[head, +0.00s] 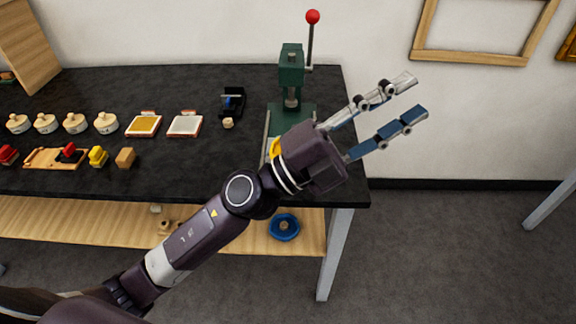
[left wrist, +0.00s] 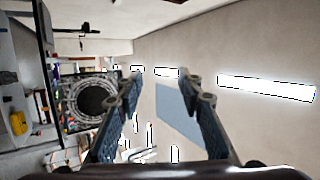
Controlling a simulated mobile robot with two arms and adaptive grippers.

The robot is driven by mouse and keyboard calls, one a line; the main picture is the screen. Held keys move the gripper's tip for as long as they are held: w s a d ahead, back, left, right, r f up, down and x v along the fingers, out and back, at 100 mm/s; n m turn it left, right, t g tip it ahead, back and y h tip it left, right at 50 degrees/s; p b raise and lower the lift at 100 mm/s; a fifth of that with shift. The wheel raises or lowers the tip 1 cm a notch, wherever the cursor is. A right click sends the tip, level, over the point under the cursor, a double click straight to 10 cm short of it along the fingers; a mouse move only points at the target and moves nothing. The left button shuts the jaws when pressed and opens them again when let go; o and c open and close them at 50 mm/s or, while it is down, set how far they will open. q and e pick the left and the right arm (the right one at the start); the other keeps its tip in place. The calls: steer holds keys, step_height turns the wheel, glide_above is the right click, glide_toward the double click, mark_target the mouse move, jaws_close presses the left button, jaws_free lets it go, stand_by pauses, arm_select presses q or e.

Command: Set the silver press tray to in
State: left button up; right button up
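A green press (head: 291,68) with a red-knobbed lever stands at the right end of the black bench. A silvery strip (head: 266,136) shows at the front left of its base, beside my gripper. It may be part of the press tray; my left gripper hides the rest, so I cannot tell how far in or out it is. My left gripper (head: 415,97) is in front of and to the right of the press, fingers apart and empty, pointing right past the bench end. The left wrist view shows the same spread fingers (left wrist: 160,95) with nothing between them. My right gripper is not in view.
The black bench (head: 190,85) holds several white-knobbed pieces (head: 75,123), a yellow pad (head: 144,124), a white pad (head: 185,124), a black device (head: 232,101) and small blocks. A blue round dish (head: 285,226) sits on the lower shelf. Floor right of the bench is clear.

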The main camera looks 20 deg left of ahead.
arm_select(q)
steer(key=s+d+f+m+g+y, duration=0.35)
steer(key=d+f+m+g, duration=0.35)
steer(key=f+m+g, duration=0.35)
steer(key=w+a+f+m+y, duration=0.2)
steer(key=w+a+f+y, duration=0.1)
steer(key=a+f+y, duration=0.4)
steer(key=w+a+f+n+t+y, duration=0.1)
steer(key=w+a+f+y, duration=0.15)
steer(key=a, duration=0.45)
steer(key=w+a+f+n+y, duration=0.1)
steer(key=w+a+y, duration=0.25)
steer(key=a, duration=0.35)
steer(key=w+a+f+n+t+y, duration=0.1)
steer(key=w+a+y, duration=0.15)
steer(key=a, duration=0.45)
steer(key=shift+y, duration=0.4)
steer(key=x, duration=0.2)
steer(key=p+x, duration=0.1)
steer(key=x, duration=0.5)
steer(key=shift+s+d, duration=0.2)
steer(key=shift+d, duration=0.05)
jaws_close()
